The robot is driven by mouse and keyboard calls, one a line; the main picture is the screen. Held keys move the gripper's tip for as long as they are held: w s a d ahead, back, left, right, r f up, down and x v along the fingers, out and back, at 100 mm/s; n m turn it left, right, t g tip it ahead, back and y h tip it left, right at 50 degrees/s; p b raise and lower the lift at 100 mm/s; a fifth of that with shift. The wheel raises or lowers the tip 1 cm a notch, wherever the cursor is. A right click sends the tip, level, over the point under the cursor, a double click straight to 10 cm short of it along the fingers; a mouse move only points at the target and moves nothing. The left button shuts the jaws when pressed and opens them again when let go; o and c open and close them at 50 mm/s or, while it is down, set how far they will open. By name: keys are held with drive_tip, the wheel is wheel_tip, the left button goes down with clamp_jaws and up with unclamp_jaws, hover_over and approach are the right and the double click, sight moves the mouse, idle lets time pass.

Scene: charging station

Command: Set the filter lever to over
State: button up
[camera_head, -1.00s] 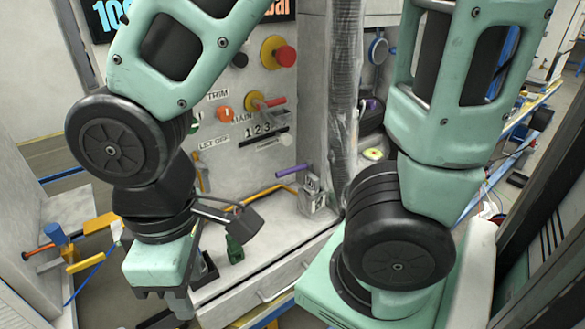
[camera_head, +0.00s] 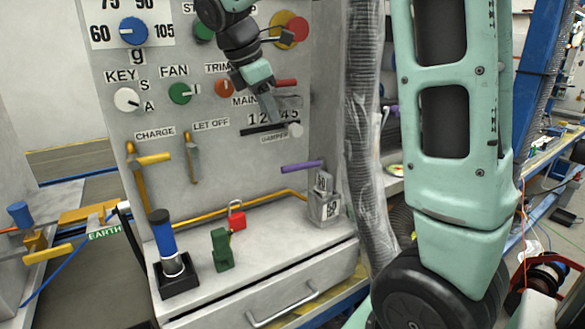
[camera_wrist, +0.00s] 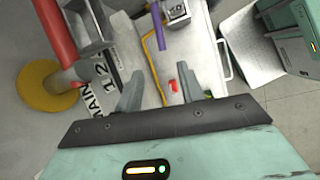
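No label reading "filter" is legible, so I cannot tell for sure which lever is the filter lever. A purple-handled lever (camera_head: 302,167) sticks out to the left at the panel's lower right, above a grey block with small labels (camera_head: 323,203). The purple handle also shows in the wrist view (camera_wrist: 159,32), beyond the fingertips and apart from them. My gripper (camera_head: 270,108) is in front of the panel near the MAIN label, above and left of the purple lever. In the wrist view its two fingers (camera_wrist: 161,85) are spread apart with nothing between them.
A red-handled lever (camera_head: 285,83) and the damper slider (camera_head: 295,130) are close to my gripper. A yellow rail (camera_head: 240,204) runs below. A red padlock (camera_head: 237,218), a green block (camera_head: 222,250) and a blue-handled tool (camera_head: 165,240) stand on the ledge. A wrapped hose (camera_head: 362,130) rises at right.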

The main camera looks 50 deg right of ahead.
sight(303, 167)
drive_tip(key=b+x, duration=0.3)
drive_tip(key=x, duration=1.3)
drive_tip(key=shift+f+b, duration=0.15)
drive_tip(key=shift+b, duration=0.15)
clamp_jaws()
